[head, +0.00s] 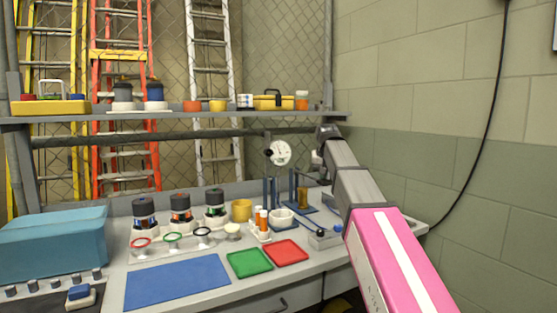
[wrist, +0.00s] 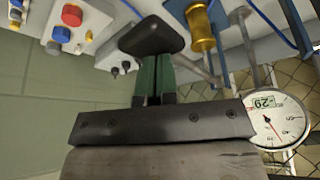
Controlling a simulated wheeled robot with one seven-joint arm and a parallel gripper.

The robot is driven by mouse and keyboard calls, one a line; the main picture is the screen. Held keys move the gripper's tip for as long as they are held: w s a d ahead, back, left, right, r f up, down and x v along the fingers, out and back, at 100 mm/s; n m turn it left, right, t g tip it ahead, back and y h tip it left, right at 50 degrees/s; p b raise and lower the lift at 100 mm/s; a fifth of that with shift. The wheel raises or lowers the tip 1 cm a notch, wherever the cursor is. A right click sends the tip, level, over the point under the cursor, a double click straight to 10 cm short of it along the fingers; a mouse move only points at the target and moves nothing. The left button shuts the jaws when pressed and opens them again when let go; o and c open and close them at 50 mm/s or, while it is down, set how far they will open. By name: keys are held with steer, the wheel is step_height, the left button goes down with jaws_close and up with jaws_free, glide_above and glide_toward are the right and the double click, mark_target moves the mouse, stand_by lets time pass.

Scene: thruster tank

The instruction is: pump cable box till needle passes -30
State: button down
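My gripper (wrist: 154,62) has two green fingers close together, shut on a black handle (wrist: 151,36); the handle hides the fingertips. The round white gauge (wrist: 286,118) at the right of the wrist view has a red needle and a display that reads -29. The gauge also shows in the head view (head: 281,151), above the bench. A brass cylinder (wrist: 201,28) with a grey rod stands beside the handle; its link to the handle is hidden. In the head view my arm reaches over the bench's right end and the gripper is mostly hidden.
A pale box with red and blue knobs (wrist: 71,17) is at the wrist view's upper left. The bench holds a green tray (head: 249,263), a red tray (head: 286,251), a blue mat (head: 178,283) and several jars. A shelf (head: 180,115) runs behind; a block wall (head: 430,90) stands right.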

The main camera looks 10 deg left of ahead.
steer(key=shift+f, duration=2.75)
step_height(320, 180, up, 13)
